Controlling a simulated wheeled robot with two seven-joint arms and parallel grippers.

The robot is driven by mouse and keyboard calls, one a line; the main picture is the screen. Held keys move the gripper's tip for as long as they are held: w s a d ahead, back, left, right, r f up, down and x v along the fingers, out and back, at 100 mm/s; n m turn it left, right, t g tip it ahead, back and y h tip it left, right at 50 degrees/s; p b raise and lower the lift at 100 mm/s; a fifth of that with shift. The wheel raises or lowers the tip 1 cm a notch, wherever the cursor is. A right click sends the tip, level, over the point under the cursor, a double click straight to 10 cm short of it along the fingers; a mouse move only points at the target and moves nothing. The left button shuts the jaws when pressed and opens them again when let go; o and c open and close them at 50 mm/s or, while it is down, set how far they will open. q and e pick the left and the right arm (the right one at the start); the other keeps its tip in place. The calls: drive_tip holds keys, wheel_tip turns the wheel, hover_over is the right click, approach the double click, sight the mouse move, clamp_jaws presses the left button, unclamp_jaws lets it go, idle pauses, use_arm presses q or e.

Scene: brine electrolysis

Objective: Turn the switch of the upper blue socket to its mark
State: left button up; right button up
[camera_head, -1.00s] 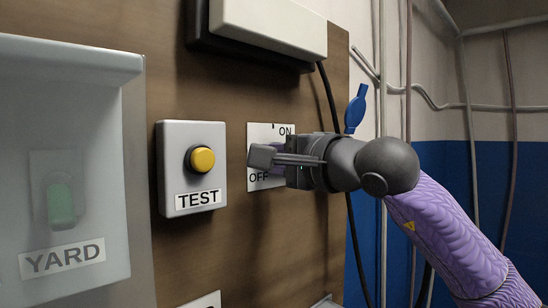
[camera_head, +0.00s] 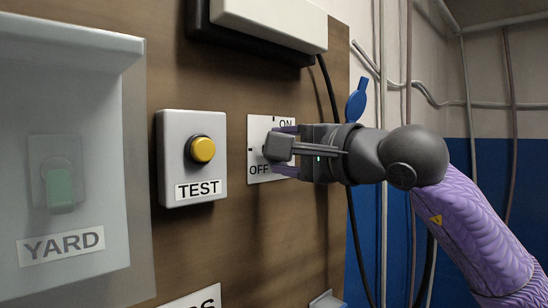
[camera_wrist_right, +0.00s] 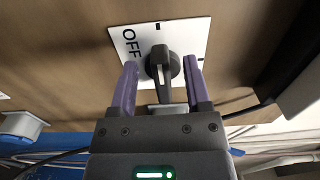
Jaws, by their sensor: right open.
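A white ON/OFF plate (camera_head: 256,172) is on the brown board, below the grey-white box. Its black rotary switch (camera_wrist_right: 160,66) shows in the right wrist view; in the head view my gripper mostly hides it. A short tick sits at the plate's edge beside OFF, roughly in line with the switch handle. My right gripper (camera_head: 284,152) is in front of the plate, its purple fingers apart. In the wrist view the fingers of this gripper (camera_wrist_right: 162,75) are on either side of the switch, with gaps. A blue socket flap (camera_head: 356,103) stands behind my right wrist. My left gripper is not in view.
A TEST box with a yellow button (camera_head: 202,150) is left of the plate. Further left is a grey YARD box (camera_head: 95,110) with a green switch. A grey-white box (camera_head: 270,22) overhangs above. A black cable (camera_head: 329,95) hangs along the board's right side.

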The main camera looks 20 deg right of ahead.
drive_tip(key=b+v, duration=0.2)
drive_tip(key=v, duration=0.5)
drive_tip(key=shift+s+d, duration=0.15)
drive_tip(key=shift+s, duration=0.05)
